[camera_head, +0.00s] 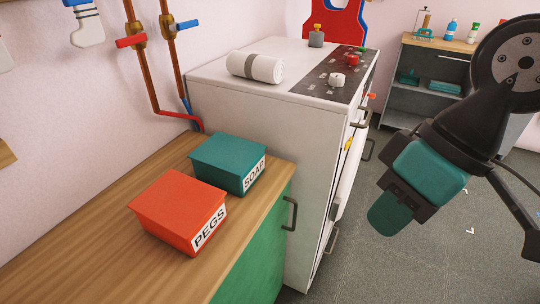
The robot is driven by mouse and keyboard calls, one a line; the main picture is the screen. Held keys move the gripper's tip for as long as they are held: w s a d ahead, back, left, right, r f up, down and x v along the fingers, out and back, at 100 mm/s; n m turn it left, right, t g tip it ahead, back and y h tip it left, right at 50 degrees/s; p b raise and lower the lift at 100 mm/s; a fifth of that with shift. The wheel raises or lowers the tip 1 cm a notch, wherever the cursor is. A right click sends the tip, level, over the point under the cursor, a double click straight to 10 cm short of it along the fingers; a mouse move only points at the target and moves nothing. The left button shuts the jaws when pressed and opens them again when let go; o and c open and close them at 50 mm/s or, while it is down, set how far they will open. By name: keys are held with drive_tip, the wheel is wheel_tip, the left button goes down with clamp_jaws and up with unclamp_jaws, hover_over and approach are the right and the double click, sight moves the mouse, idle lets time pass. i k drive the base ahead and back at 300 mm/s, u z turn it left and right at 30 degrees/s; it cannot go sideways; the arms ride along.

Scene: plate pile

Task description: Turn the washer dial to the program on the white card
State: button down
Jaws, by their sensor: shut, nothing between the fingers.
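A white appliance (245,120) stands past the end of the wooden counter. A dark panel (322,92) with small pale marks runs along the right side of its top. A white round knob (337,79), which looks like the dial, sits on this panel, with a red knob (352,60) behind it. The dial's setting is too small to read. I cannot make out a white card. My gripper (389,214) hangs over the floor to the right of the appliance, pointing down and left. It is shut and empty, well apart from the dial.
A red PEGS box (176,208) and teal SOAP box (228,162) sit on the counter (95,225). Handles stick out from the appliance front. The grey floor (400,265) is open at right.

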sight(336, 79)
drive_tip(key=u, duration=2.2)
drive_tip(key=k, duration=1)
drive_tip(key=z, duration=1.7)
